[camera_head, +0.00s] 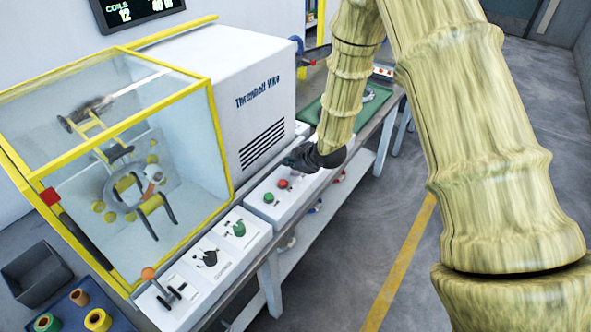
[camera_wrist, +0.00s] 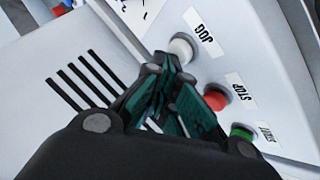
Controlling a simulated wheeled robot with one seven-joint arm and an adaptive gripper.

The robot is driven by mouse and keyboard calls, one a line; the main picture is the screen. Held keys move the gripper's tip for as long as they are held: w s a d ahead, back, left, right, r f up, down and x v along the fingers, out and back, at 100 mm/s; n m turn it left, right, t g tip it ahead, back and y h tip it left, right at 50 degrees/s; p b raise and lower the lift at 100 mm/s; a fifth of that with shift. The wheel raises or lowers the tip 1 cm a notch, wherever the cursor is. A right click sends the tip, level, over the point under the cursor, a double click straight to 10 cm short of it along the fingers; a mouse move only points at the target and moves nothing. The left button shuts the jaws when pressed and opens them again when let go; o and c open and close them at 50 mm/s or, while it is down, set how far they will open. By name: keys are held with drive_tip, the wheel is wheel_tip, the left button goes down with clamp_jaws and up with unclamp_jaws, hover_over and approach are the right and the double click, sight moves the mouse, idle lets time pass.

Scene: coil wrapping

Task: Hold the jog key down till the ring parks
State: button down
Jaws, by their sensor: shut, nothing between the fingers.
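The white jog key (camera_wrist: 181,47) sits on the sloped control panel beside its JOG label in the wrist view. My gripper (camera_wrist: 170,62) is shut and empty, with its fingertips right at the jog key. I cannot tell whether they touch it or how far it is pressed. In the head view my gripper (camera_head: 293,160) is low over the panel and hides the jog key. The grey ring (camera_head: 119,192) is inside the yellow-framed clear guard (camera_head: 214,130), among yellow rollers. I cannot tell whether it is turning.
A red stop button (camera_wrist: 216,98) and a green start button (camera_wrist: 241,131) lie in line beside the jog key. A lever (camera_head: 151,275), a dark knob (camera_head: 210,258) and a green knob (camera_head: 239,229) are on nearer panels. A screen (camera_head: 137,12) hangs above.

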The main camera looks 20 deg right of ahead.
sight(293, 171)
drive_tip(key=shift+f, duration=0.15)
idle(0.7)
drive_tip(key=shift+r+p, duration=0.5)
drive_tip(key=shift+r, duration=0.4)
drive_tip(key=shift+r, duration=0.1)
drive_tip(key=shift+r+p, duration=1.6)
drive_tip(key=shift+r, duration=0.85)
